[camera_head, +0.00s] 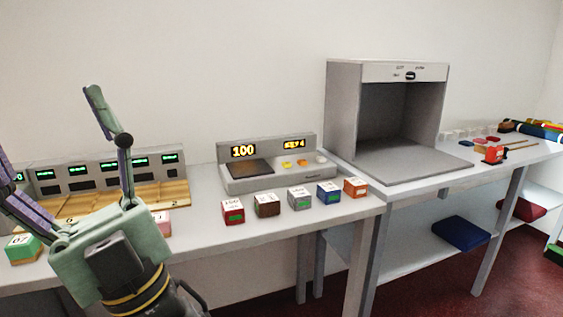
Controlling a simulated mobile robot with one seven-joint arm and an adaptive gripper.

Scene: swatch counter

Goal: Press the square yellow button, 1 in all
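A grey counter device (260,182) stands on the near table and shows "100" on its left display, with a second lit display at its right. Small buttons sit on its right part: a yellow one (286,164), an orange one (302,162) and a whitish one (320,159). Their exact shapes are too small to tell. My gripper (50,130) is at the left, its fingers spread wide and pointing up, empty. It is well left of the buttons and apart from them. The tip of its left finger is cut off by the frame edge.
Several labelled cubes (267,205) stand in a row before the device. A wooden board (170,192) and a row of green displays (140,162) lie behind my gripper. A grey booth (344,115) stands on the right table. The near table's front strip is mostly clear.

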